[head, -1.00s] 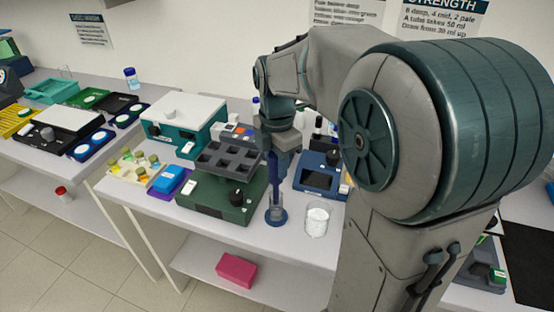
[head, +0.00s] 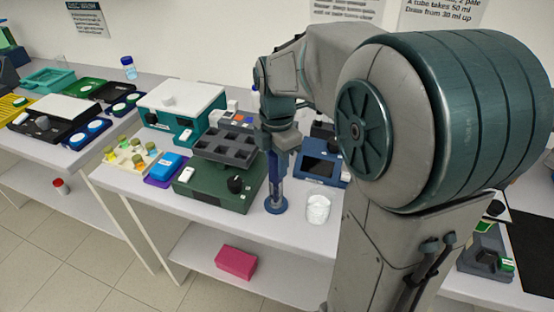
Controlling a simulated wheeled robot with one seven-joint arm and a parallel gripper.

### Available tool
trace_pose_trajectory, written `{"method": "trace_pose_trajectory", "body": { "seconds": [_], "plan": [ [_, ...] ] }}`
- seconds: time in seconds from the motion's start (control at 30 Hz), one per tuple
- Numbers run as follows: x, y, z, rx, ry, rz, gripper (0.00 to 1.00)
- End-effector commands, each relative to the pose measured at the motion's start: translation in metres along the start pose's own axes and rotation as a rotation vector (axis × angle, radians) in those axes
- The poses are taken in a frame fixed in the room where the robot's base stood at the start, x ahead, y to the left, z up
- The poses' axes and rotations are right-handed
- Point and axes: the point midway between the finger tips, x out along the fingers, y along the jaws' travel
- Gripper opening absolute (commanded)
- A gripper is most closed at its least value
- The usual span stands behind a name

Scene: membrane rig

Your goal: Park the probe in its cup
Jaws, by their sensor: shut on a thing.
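My gripper (head: 276,172) points straight down at the front of the bench, shut on the probe. The probe is mostly hidden by the blue fingers and is too small to make out clearly. Directly below is the cup (head: 275,198), a narrow clear holder on a round blue base. The fingers reach down to the cup's mouth, and the probe's lower end appears to be within or right over it. I cannot tell how deep it sits or whether it touches the bottom.
A green stirrer-like unit with a knob (head: 218,190) and a grey block (head: 224,147) stands close left. A beaker of white material (head: 318,209) stands close right. A blue device with a screen (head: 320,169) is behind it. A pink box (head: 236,262) lies on the lower shelf.

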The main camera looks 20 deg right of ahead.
Motion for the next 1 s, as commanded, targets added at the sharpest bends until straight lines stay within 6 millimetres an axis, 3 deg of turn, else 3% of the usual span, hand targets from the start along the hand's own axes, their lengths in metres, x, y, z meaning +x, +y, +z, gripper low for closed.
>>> {"method": "trace_pose_trajectory", "body": {
  "seconds": [0.57,0.6,0.7,1.0],
  "plan": [
    [0.0067,0.0000,0.0001,0.000,0.000,0.000,0.14],
    [0.0068,0.0000,0.0001,0.000,0.000,0.000,0.33],
    [0.0063,0.0000,0.0000,0.000,0.000,0.000,0.56],
    [0.0044,0.0002,0.0001,0.000,0.000,0.000,0.56]
  ]
}}
